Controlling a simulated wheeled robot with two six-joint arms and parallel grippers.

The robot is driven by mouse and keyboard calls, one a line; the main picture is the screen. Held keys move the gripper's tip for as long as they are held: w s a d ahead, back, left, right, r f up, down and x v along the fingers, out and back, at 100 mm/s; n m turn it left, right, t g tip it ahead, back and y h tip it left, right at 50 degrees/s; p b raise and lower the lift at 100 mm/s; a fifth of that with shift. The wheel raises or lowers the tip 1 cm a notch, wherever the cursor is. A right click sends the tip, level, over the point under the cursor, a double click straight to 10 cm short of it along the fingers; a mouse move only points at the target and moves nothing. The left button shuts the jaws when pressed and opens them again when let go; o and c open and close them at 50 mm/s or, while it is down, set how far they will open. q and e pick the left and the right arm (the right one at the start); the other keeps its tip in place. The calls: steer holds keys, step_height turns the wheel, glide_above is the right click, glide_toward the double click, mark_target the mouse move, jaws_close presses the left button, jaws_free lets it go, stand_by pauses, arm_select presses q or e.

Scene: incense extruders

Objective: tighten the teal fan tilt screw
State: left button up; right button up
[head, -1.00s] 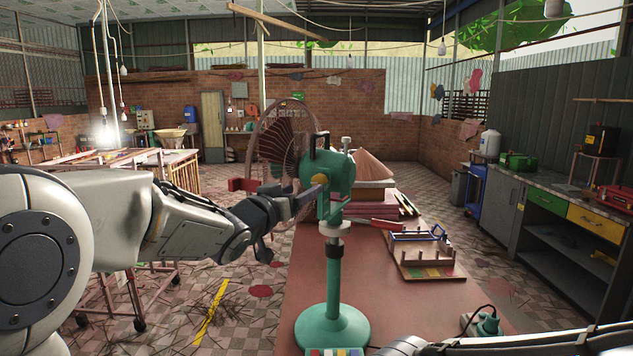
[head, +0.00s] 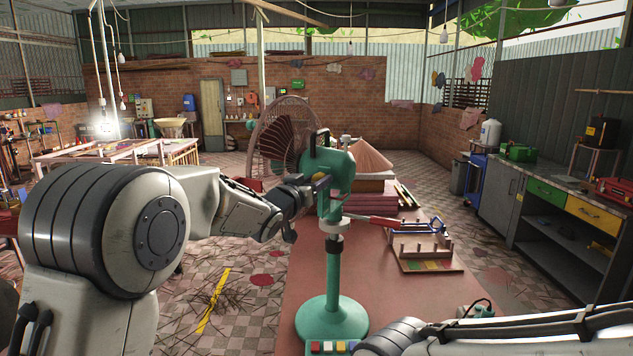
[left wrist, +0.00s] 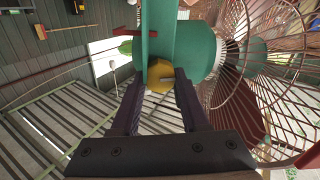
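The teal fan (head: 332,255) stands upright on the reddish table, with its round cage (head: 285,140) facing left. A yellow knob (left wrist: 160,76), apparently the tilt screw, sits on the teal body in the left wrist view. My left gripper (head: 322,183) is at the fan's neck, below the motor housing. In the left wrist view its two dark fingers (left wrist: 160,84) lie on either side of the yellow knob, with no clear gap, and seem closed on it. In the head view the fingers mostly hide the knob.
The table (head: 400,300) holds a wooden rack with pegs (head: 425,250), a stack with a cone (head: 372,160) and a red rod-like thing (head: 370,219) just right of the fan's neck. A colored button panel (head: 328,347) is at the fan's base.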

arm_select(q)
jaws_close()
steer(key=m+b, duration=0.4)
steer(key=m, duration=0.2)
steer(key=m+b, duration=0.4)
steer(key=m, duration=0.2)
steer(key=m+b, duration=0.4)
steer(key=m, duration=0.2)
steer(key=shift+s+d+f+m, duration=0.1)
steer(key=shift+d+f+m, duration=0.05)
steer(key=shift+f+m, duration=0.15)
steer(key=shift+r, duration=0.1)
stand_by(0.3)
